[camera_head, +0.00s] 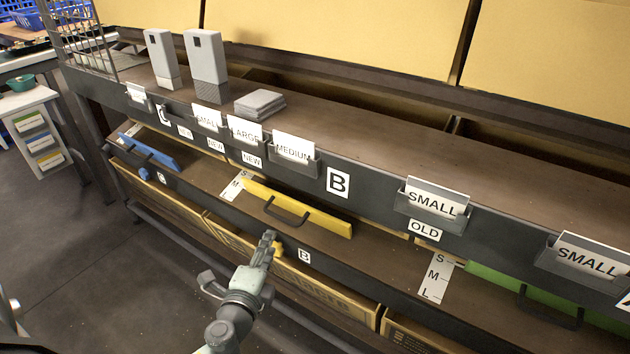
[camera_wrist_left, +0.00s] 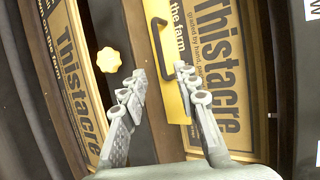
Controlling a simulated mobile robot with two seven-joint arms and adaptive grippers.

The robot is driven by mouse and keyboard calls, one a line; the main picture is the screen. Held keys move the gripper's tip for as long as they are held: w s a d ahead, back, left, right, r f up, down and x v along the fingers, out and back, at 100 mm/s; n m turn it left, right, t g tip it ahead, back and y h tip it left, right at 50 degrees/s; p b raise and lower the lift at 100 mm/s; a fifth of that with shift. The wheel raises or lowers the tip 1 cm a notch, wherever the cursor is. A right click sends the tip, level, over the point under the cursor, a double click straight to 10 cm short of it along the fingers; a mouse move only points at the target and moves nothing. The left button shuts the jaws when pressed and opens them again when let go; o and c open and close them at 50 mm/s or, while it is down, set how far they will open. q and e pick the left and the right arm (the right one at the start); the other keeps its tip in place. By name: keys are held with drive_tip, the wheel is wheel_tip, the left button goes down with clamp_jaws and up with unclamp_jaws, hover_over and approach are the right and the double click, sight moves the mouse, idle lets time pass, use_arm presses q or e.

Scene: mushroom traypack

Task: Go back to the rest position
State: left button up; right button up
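My left gripper (camera_head: 268,244) is in front of the rack near the B label on the lower rail, below the yellow panel (camera_head: 310,212) with its dark handle (camera_head: 286,212). In the left wrist view its two fingers (camera_wrist_left: 160,82) are apart and nothing is held between them. A yellow knob (camera_wrist_left: 108,60) shows beyond the left finger there, and the yellow panel's handle (camera_wrist_left: 158,45) is beyond the gap between the fingers. My right gripper is in neither view.
Cardboard boxes (camera_head: 325,290) stand below. Open floor (camera_head: 70,270) lies at left.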

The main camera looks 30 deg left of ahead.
use_arm(q)
drive_tip(key=s+a+f+n+g+y+p, duration=0.2)
drive_tip(key=s+a+f+n+g+p, duration=0.15)
drive_tip(key=n, duration=0.35)
drive_tip(key=s+d+f+n+g+h+p, duration=0.2)
drive_tip(key=s+d+f+n+g+h, duration=0.3)
drive_tip(key=s+d, duration=0.5)
wheel_tip(320, 180, down, 2)
drive_tip(key=s+n+g, duration=0.1)
drive_tip(key=g, duration=0.2)
drive_tip(key=shift+s+f+n, duration=0.2)
drive_tip(key=shift+f+n, duration=0.05)
drive_tip(key=shift+n, duration=0.05)
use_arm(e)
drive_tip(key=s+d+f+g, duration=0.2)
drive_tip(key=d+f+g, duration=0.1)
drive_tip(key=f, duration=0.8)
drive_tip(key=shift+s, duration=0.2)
use_arm(q)
drive_tip(key=shift+d+g, duration=0.1)
drive_tip(key=shift+g, duration=0.15)
